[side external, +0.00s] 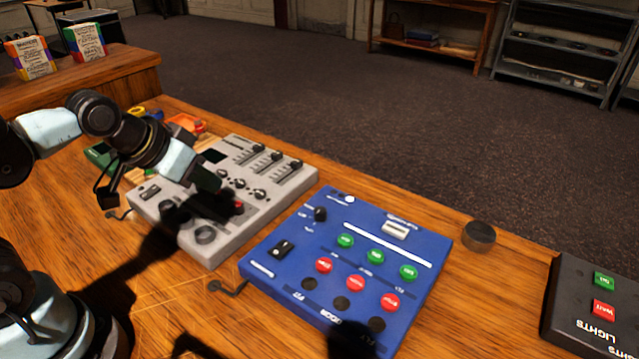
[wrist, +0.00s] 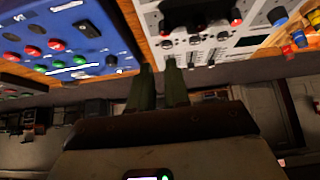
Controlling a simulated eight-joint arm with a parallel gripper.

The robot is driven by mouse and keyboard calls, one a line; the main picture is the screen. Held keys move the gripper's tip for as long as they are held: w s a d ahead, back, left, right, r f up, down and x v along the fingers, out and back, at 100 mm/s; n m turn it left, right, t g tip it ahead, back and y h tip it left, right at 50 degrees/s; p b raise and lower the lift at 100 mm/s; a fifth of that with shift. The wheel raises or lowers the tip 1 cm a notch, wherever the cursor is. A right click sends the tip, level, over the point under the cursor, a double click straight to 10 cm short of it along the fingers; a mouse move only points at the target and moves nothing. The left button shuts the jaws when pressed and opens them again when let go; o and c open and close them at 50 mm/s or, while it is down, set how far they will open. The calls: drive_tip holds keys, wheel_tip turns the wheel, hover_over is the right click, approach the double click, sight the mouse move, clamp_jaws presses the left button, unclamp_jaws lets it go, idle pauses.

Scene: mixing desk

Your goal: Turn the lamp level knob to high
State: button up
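No label reading lamp level is legible, so I cannot tell for sure which knob it is. The blue panel (side external: 290,243) carries a small black knob (side external: 320,213) near its back left corner; this knob also shows in the wrist view (wrist: 112,60). A dark round knob-like cylinder (side external: 479,235) stands on the desk, right of the blue panel. My gripper (side external: 213,183) hangs over the grey mixer (side external: 290,190), left of the blue panel. In the wrist view, its dark green fingers (wrist: 158,68) have a narrow empty gap between them.
The blue panel has several green and red buttons and a black rocker switch (side external: 283,248). A black LIGHTS box (side external: 575,310) sits at the right. Coloured objects (side external: 185,123) lie behind the mixer.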

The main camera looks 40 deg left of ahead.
drive_tip(key=o, duration=0.6)
drive_tip(key=w+d+r+n, duration=0.1)
drive_tip(key=w+d+r+n+g, duration=0.1)
drive_tip(key=w+n, duration=0.1)
drive_tip(key=shift+r, duration=0.25)
drive_tip(key=n+g, duration=0.5)
drive_tip(key=n, duration=0.8)
approach(320, 210)
drive_tip(key=f, duration=0.5)
drive_tip(key=w+f, duration=0.1)
drive_tip(key=f, duration=0.2)
drive_tip(key=shift+f, duration=0.35)
drive_tip(key=shift+m, duration=0.3)
clamp_jaws()
